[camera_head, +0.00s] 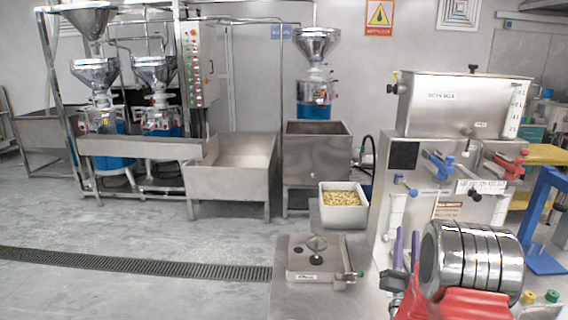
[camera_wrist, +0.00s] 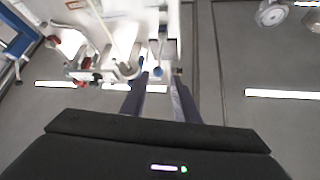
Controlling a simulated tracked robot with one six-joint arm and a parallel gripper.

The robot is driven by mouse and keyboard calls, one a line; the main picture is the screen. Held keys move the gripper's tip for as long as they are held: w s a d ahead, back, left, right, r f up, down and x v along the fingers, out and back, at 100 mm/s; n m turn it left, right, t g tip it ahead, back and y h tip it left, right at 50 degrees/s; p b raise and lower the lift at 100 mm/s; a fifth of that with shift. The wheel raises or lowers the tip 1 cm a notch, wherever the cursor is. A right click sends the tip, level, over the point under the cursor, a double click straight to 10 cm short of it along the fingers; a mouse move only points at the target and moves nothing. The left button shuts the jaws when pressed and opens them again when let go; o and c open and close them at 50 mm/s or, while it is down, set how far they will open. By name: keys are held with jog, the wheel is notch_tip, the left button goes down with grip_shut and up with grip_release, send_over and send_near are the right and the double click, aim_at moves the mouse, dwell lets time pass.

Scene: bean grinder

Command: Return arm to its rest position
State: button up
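My gripper (camera_wrist: 160,82) shows in the wrist view with two dark blue-purple fingers standing apart. Nothing is held between them; blurred white and grey machine parts show beyond the gap. In the head view my gripper (camera_head: 406,250) appears at the lower right as two purple fingers pointing up, in front of the steel bean grinder (camera_head: 460,105). It is to the right of the small steel unit (camera_head: 315,258) with a round black knob. Whether the fingers touch anything cannot be told.
A white bin of yellow beans (camera_head: 343,208) stands behind the small unit. The grinder's front carries blue-handled (camera_head: 440,165) and red-handled clamps (camera_head: 505,165). A blue stand (camera_head: 545,220) is at the right. Open grey floor with a drain grate (camera_head: 130,262) lies at the left.

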jog(key=s+a+r+n+g+y, duration=0.1)
jog(key=a+r+n+g+y, duration=0.1)
jog(key=a+r+g+y, duration=0.3)
jog(key=s+a+r+n+g+y, duration=0.1)
jog(key=s+a+n+g, duration=0.1)
jog(key=a+g, duration=0.35)
jog(key=s+a+f+n+g, duration=0.1)
jog(key=s+a+g, duration=0.1)
jog(key=s, duration=0.8)
jog(key=s+a+f+n+g+y, duration=0.1)
jog(key=s+a, duration=0.4)
jog(key=s, duration=0.5)
jog(key=s+a+f+n+g+y, duration=0.1)
jog(key=s+a+f+g, duration=0.1)
jog(key=s, duration=0.9)
jog(key=shift+a+f+n+g, duration=0.15)
jog(key=shift+a+n+g, duration=0.15)
jog(key=shift+a+g, duration=0.8)
jog(key=shift+d, duration=0.2)
jog(key=shift+c, duration=0.4)
jog(key=shift+d, duration=0.15)
jog(key=c, duration=0.4)
jog(key=shift+d, duration=0.1)
grip_shut()
